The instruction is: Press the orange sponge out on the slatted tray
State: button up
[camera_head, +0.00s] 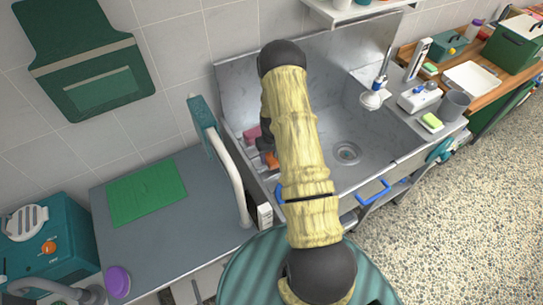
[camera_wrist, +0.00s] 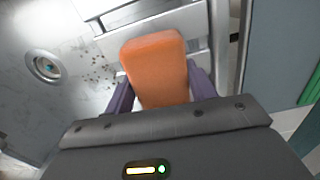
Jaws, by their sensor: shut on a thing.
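The orange sponge (camera_wrist: 155,62) is held between the two dark purple fingers of my gripper (camera_wrist: 160,88) in the wrist view. In the head view the sponge (camera_head: 271,161) shows as a small orange patch at the left side of the sink, beside my arm. My gripper there is mostly hidden behind the arm. Pale metal bars, apparently the slatted tray (camera_wrist: 192,20), lie beyond and partly under the sponge in the wrist view. I cannot tell whether the sponge touches them.
The steel sink (camera_head: 375,140) has a round drain (camera_head: 346,152); dark specks lie on its floor in the wrist view. A pink block (camera_head: 252,133) sits at its left side. A teal-topped curved rail (camera_head: 235,170) stands left of my arm. A green mat (camera_head: 147,191) lies on the left counter.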

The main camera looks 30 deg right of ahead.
aim_at(272, 154)
jog(key=shift+w+r+p, duration=0.1)
jog(key=shift+r+p, duration=1.15)
jog(key=shift+r, duration=1.45)
jog(key=shift+d+f, duration=0.1)
